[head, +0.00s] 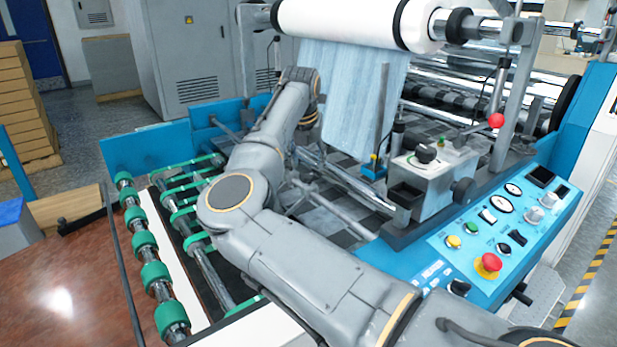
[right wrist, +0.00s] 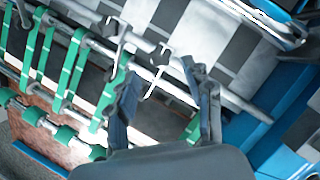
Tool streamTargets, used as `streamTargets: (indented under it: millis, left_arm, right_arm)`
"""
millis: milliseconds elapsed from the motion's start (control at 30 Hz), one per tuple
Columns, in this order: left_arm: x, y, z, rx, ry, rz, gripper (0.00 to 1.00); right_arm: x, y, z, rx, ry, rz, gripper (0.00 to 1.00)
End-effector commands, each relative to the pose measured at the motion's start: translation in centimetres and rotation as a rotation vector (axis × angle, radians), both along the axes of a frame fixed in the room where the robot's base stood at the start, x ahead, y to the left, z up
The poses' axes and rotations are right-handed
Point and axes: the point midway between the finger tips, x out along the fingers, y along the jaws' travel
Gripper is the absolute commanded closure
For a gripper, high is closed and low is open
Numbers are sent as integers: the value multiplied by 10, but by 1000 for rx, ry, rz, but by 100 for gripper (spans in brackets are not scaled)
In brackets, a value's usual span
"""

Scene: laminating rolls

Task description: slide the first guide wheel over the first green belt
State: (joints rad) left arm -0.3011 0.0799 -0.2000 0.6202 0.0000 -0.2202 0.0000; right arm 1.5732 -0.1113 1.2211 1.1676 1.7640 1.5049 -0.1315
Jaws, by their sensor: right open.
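My right gripper (right wrist: 163,82) is open in the right wrist view, its two dark fingers apart with no object clearly held between them. In the head view my right arm reaches over the machine, and I cannot make out the fingertips. Several green belts (right wrist: 72,72) run in parallel across the rollers left of the fingers; they also show in the head view (head: 185,190). Another belt (right wrist: 192,129) shows between the fingers. Small dark fittings with bright hooked arms, possibly guide wheels (right wrist: 160,54), sit on a metal rod beyond the fingertips. I cannot tell which is first.
Green-sleeved rollers (head: 143,243) line the machine's left side beside a brown table (head: 70,265). A white roll (head: 350,20) feeds a bluish sheet (head: 345,95) at the back. A blue control panel (head: 475,260) and a grey box (head: 425,180) stand at right.

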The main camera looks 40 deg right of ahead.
Motion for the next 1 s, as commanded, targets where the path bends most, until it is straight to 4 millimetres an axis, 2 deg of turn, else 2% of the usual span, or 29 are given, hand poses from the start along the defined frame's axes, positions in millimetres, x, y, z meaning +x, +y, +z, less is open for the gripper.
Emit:
streamTargets:
  millis: [33, 100, 300, 667, 767, 933, 1000]
  left_arm:
    - [0, 0, -6, 0, 0, 0, 100]
    - [0, 0, -9, 0, 0, 0, 100]
    - [0, 0, -14, 0, 0, 0, 100]
    - [0, 0, -14, 0, 0, 0, 100]
    - [0, 0, -14, 0, 0, 0, 100]
    - [0, 0, -14, 0, 0, 0, 100]
    - [0, 0, -14, 0, 0, 0, 100]
  right_arm:
    - [2, -3, -13, 0, 1, 0, 49]
    - [5, -7, -23, 0, 1, 0, 49]
    - [11, -14, -42, -1, 1, 0, 49]
    - [12, -15, -46, -1, -1, -1, 49]
    - [12, -15, -46, -1, 0, -1, 65]
    - [12, -15, -46, -1, 0, -1, 100]
    - [12, -15, -46, -1, 0, -1, 100]
